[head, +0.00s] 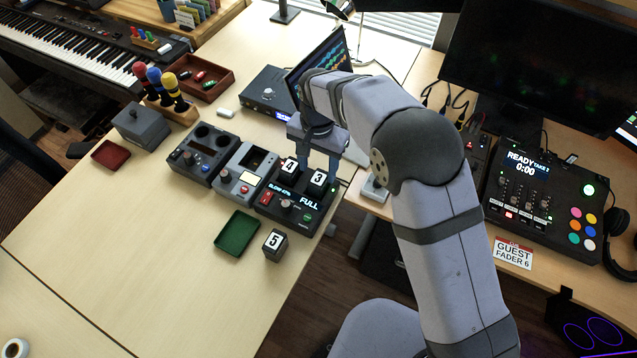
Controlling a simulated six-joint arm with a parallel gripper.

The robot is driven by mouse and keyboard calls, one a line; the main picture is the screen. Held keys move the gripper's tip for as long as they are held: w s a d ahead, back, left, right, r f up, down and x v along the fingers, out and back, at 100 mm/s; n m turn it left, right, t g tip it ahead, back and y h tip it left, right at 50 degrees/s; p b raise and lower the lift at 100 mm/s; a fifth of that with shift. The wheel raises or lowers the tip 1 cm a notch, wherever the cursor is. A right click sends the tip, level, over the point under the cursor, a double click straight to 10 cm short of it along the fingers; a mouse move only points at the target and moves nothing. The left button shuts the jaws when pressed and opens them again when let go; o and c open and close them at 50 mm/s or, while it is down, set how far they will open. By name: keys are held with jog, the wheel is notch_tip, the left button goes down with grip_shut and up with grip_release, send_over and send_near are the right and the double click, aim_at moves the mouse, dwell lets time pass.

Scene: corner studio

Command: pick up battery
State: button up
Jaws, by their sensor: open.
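Three dark battery blocks with white number labels are in the head view. Battery 5 (274,244) stands on the table in front of the charger. My gripper (318,165) is open and points down, its fingers just above or behind batteries 3 and 4. I cannot tell whether the fingers straddle either battery.
A green tray (251,219) lies left of battery 5, and a red tray (110,154) farther left. Grey devices (205,153) stand beside the charger. A laptop screen (335,50) rises behind my gripper. The table's right edge is close to the charger.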

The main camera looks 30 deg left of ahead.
aim_at(319, 178)
jog(key=shift+d+f+p, duration=0.1)
jog(key=shift+f+p, duration=0.95)
jog(key=shift+f, duration=1.6)
grip_shut()
jog(key=shift+r, duration=0.1)
notch_tip(319, 178, up, 10)
jog(key=shift+b, duration=1.25)
